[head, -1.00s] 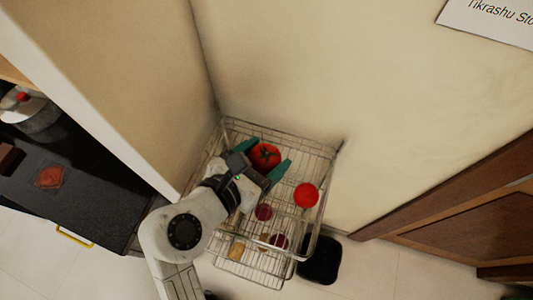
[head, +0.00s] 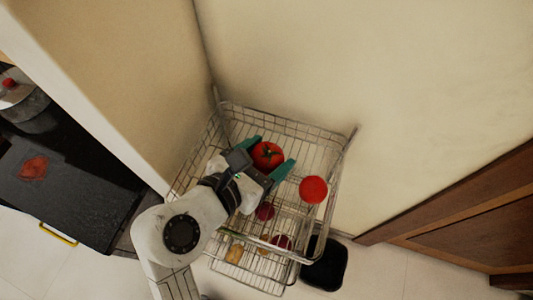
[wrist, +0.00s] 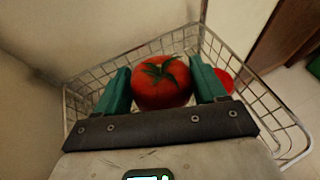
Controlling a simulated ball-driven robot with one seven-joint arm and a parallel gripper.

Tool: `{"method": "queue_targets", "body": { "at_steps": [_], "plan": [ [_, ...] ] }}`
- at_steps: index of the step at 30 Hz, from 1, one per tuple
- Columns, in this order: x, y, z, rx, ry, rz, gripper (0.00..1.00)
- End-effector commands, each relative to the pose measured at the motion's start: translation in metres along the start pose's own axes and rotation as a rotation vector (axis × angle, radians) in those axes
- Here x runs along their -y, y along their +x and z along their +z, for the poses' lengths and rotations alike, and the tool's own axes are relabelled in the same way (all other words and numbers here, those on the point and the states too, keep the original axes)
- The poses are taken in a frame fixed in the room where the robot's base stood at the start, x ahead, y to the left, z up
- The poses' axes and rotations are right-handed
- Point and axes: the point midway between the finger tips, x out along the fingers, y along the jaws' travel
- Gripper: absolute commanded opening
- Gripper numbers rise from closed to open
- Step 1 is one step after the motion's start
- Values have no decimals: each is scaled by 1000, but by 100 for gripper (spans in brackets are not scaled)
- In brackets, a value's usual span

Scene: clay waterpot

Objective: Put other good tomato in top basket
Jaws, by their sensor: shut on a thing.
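A red tomato with a green stem top (head: 267,154) sits between the green fingers of my gripper (head: 270,160). It also shows in the wrist view (wrist: 161,82), with one finger on each side. My gripper is shut on it, over the top wire basket (head: 325,141). Whether the tomato touches the basket floor, I cannot tell. A second round red thing (head: 313,189), probably the other tomato, lies in the top basket to the right of my gripper. It is partly hidden behind the right finger in the wrist view (wrist: 225,80).
Lower baskets hold dark red round things (head: 264,211) and a tan item (head: 234,253). Walls stand close behind and left of the rack. A black bin (head: 327,265) is at its lower right. A dark counter (head: 75,185) is at left.

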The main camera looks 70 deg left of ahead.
Motion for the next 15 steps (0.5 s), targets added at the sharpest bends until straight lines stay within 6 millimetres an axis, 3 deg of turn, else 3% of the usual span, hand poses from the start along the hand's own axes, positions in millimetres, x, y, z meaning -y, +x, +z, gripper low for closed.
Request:
{"method": "queue_targets", "body": {
  "at_steps": [2,3,11,15],
  "plan": [
    [0,0,1,1,0,0,38],
    [0,0,1,1,0,0,74],
    [0,0,0,0,0,0,99],
    [0,0,0,0,0,0,100]
  ]
}}
